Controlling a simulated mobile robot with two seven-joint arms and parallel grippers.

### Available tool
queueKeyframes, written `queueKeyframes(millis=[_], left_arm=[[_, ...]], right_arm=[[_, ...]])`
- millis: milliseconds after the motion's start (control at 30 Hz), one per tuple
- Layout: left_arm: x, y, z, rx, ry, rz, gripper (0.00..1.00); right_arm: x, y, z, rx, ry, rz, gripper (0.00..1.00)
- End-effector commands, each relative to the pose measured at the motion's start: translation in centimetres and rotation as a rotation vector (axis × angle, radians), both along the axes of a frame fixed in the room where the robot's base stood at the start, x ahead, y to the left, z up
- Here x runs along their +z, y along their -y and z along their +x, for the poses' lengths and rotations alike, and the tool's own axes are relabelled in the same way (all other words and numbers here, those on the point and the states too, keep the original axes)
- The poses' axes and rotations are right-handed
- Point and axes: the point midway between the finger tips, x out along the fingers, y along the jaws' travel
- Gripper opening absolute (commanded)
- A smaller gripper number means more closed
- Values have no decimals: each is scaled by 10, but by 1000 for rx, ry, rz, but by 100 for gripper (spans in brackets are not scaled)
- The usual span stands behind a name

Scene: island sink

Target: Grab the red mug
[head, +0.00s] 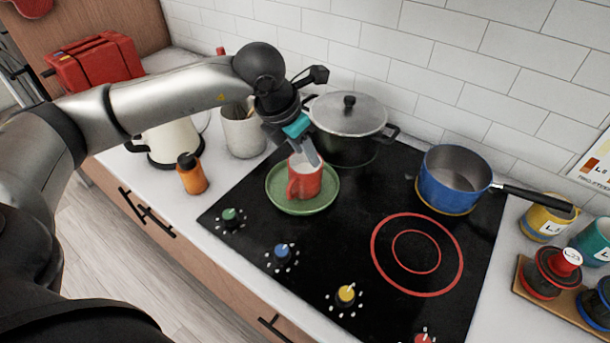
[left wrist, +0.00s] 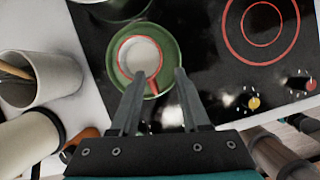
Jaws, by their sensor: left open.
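The red mug (head: 304,180) stands upright on a green saucer (head: 280,203) on the black cooktop, with its handle toward the front. In the left wrist view the mug (left wrist: 139,53) shows from above with a pale inside, and the saucer (left wrist: 172,57) lies around its base. My left gripper (head: 312,157) is at the mug's rim from above. In the left wrist view its two fingers (left wrist: 165,74) are apart; the left fingertip overlaps the mug's near rim and the right one is over the saucer. I cannot tell whether they touch. My right gripper is not in view.
A lidded pot (head: 350,125) stands close behind the mug. A blue saucepan (head: 452,182) is to the right, its handle pointing right. An orange bottle (head: 192,176), a white kettle (head: 172,138) and a utensil crock (head: 243,134) stand left. The cooktop's front right is clear.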

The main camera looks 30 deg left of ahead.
Motion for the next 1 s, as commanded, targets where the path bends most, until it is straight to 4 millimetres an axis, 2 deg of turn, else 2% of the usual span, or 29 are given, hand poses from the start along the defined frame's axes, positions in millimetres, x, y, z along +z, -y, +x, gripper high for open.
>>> queueKeyframes(millis=[100,200,433,700,833,1000], left_arm=[[-22,4,8,-2,-2,-1,46],[-34,6,13,-1,-2,-2,46],[-47,7,19,-1,-1,-3,46],[-80,11,32,-2,0,-4,46],[-88,11,35,-2,1,-2,46],[-90,11,35,-2,1,-2,46]], right_arm=[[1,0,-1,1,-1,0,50],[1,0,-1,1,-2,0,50],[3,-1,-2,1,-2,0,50],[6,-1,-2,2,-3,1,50],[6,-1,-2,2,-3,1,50],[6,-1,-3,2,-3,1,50]])
